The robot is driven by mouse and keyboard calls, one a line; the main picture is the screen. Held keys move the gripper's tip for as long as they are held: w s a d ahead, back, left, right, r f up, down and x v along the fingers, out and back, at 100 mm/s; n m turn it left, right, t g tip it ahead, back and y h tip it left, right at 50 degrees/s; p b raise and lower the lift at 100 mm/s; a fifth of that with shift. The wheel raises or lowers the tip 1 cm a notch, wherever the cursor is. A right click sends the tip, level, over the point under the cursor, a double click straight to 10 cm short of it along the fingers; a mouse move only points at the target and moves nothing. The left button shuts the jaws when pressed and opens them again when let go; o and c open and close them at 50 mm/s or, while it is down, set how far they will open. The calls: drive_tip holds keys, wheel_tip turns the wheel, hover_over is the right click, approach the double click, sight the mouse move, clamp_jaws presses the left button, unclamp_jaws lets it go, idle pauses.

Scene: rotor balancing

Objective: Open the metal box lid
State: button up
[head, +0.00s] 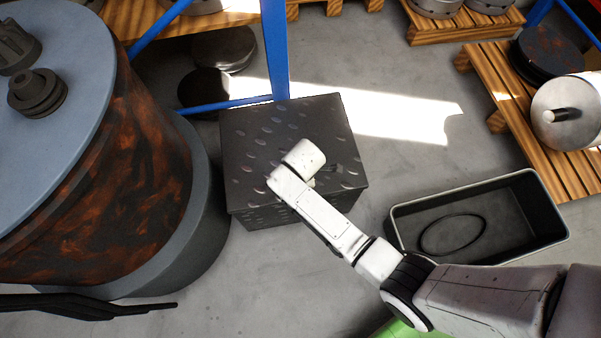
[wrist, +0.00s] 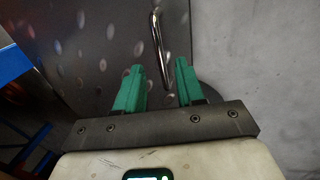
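The dark metal box (head: 255,125) with a tread-pattern lid stands on the floor at the middle of the head view. Its lid looks shut. In the wrist view the lid's studded surface (wrist: 100,45) fills the left and middle, and a shiny bar handle (wrist: 156,35) runs down toward my gripper. My gripper (wrist: 158,75) has two green fingers, spread apart, with the handle's lower end showing between their tips. I cannot tell how deep the handle sits between them. In the head view, my wrist hides the handle and most of the fingers.
A large rusty drum (head: 140,190) stands close on the left. A blue frame post (head: 274,50) rises behind the box. An open black bin (head: 480,250) holding a dark ring lies to the right. Pallets (head: 490,80) stand at the back right. Bare floor surrounds the box's right side.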

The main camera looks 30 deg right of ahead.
drive_tip(key=shift+w+d+f+b, duration=0.1)
drive_tip(key=shift+w+f+b, duration=0.15)
drive_tip(key=shift+f, duration=0.8)
drive_tip(key=shift+w+d+f+b, duration=0.1)
drive_tip(key=shift+f+b, duration=0.2)
drive_tip(key=shift+f, duration=0.7)
clamp_jaws()
